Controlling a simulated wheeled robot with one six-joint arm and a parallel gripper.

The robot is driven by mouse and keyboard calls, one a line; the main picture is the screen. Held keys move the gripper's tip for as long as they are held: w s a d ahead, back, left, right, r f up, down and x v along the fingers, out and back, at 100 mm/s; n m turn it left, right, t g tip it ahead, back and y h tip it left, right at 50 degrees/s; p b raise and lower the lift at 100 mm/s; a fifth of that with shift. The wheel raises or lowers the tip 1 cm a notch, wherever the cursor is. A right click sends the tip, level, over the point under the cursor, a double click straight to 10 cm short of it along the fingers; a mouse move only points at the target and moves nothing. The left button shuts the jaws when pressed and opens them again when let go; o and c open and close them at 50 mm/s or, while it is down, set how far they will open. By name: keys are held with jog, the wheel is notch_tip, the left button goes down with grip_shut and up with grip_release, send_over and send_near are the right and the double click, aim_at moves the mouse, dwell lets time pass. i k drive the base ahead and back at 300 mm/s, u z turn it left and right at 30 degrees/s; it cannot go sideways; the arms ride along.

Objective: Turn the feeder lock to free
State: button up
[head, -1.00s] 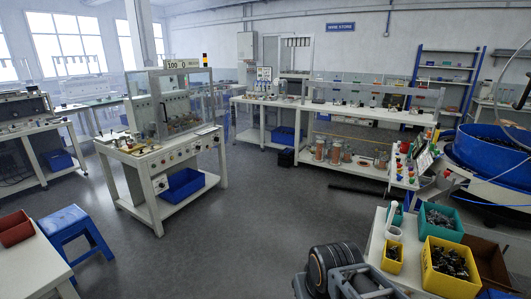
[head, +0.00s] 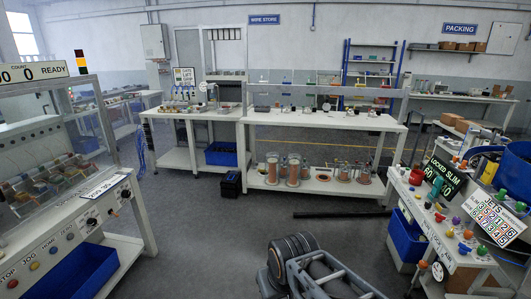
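The blue feeder bowl (head: 516,165) is at the right edge, partly cut off by the frame. In front of it stands a bench (head: 462,262) with several coloured knobs, such as a teal one (head: 437,187), and a round dial (head: 438,271) on its front. A dark display (head: 445,176) on the bench reads "LOCKED SLIM" with numbers under it. I cannot tell which of the small controls is the feeder lock. My folded arm (head: 315,268) shows at the bottom middle, well left of this bench. My gripper's fingertips are not in view.
A white card (head: 493,219) headed "JETS" stands on the right bench. A long white bench (head: 318,122) with cylinders on its lower shelf runs across the back. A machine bench (head: 75,215) is at the left. Grey floor (head: 205,235) lies open between them.

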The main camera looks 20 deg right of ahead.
aim_at(450, 233)
jog(key=z, duration=0.65)
jog(key=i, duration=1.3)
jog(key=z, duration=1.85)
jog(key=i, duration=0.75)
jog(key=z, duration=0.5)
